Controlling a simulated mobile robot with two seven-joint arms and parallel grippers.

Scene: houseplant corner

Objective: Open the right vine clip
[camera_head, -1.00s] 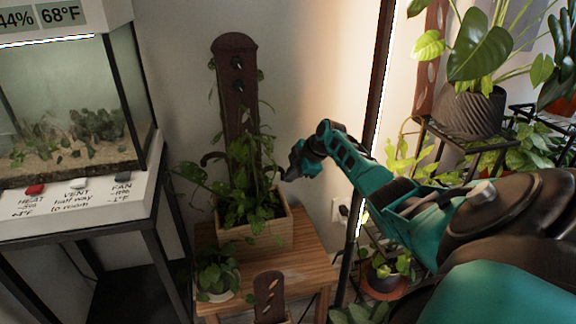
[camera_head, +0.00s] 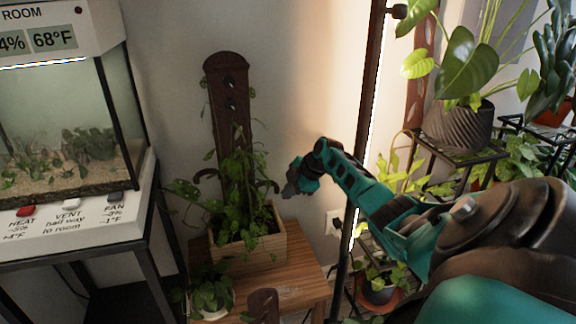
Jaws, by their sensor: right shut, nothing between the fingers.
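A dark brown board (camera_head: 226,95) with a rounded top stands upright in a wooden planter box (camera_head: 262,252), with a leafy green vine (camera_head: 240,180) around its lower part. A dark curved clip (camera_head: 206,174) sticks out on the board's left side. A similar dark curved piece, which looks like the right vine clip (camera_head: 273,185), shows on its right side, partly among leaves; whether it is open or shut is too small to tell. My right gripper (camera_head: 288,191) is shut and empty just right of that piece, and I cannot tell if they touch. My left gripper is out of view.
The planter stands on a wooden stool (camera_head: 296,262) beside a small potted plant (camera_head: 210,291). A terrarium (camera_head: 68,125) on a black frame stands left. A dark vertical pole (camera_head: 367,120) and a plant stand (camera_head: 470,157) are at right. Bare wall lies above my gripper.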

